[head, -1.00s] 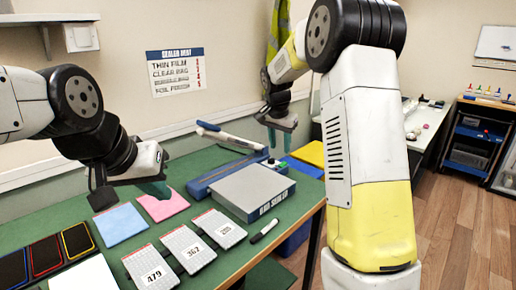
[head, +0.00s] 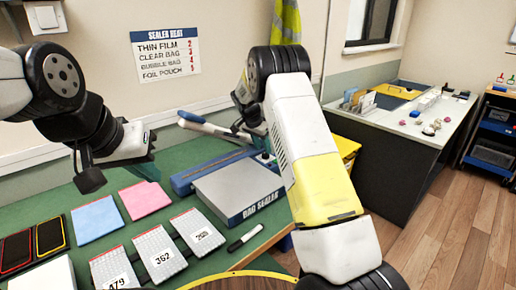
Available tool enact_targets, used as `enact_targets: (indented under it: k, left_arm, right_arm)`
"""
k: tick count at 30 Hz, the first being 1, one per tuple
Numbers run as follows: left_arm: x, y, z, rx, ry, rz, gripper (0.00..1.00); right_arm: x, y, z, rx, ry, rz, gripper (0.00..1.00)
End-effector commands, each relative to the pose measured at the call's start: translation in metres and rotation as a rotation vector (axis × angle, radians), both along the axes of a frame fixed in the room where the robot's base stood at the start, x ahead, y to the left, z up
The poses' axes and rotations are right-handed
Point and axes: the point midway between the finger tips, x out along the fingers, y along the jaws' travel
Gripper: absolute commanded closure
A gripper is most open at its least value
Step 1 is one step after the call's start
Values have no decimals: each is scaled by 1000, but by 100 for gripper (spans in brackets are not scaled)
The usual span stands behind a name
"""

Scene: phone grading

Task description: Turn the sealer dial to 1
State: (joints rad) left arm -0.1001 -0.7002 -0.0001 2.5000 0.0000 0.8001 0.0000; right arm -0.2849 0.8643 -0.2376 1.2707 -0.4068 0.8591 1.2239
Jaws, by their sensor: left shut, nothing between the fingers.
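The bag sealer (head: 238,187) lies on the green table, a grey box with a blue bar (head: 200,176) behind it and a raised white and blue lever (head: 205,124). The dial area at the bar's right end is mostly covered by my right arm, and I cannot read its setting. My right gripper (head: 258,137) is at that end, its fingertips largely hidden, so I cannot tell whether it touches the dial. My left gripper (head: 148,169) is shut and empty above the table, left of the sealer.
A sealer heat chart (head: 166,57) hangs on the wall. Blue (head: 95,219) and pink (head: 145,199) pads, numbered cards (head: 159,253), a marker (head: 245,238) and dark phones (head: 50,236) lie on the table. A white-topped bench (head: 405,122) stands at the right.

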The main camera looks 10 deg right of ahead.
Motion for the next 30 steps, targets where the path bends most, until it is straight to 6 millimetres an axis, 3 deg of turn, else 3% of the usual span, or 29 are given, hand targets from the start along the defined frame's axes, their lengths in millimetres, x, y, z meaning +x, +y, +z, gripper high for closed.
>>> enact_targets:
  k: [7,17,24,30]
  left_arm:
    - [0,0,0,0,0,0,100]
    - [0,0,0,0,0,0,100]
    - [0,0,0,0,0,0,100]
    - [0,0,0,0,0,0,100]
  right_arm:
    - [8,-9,-29,2,0,-1,62]
    - [9,-10,-33,1,-1,1,62]
    - [9,-10,-33,1,-1,1,100]
    - [9,-10,-33,2,-2,10,100]
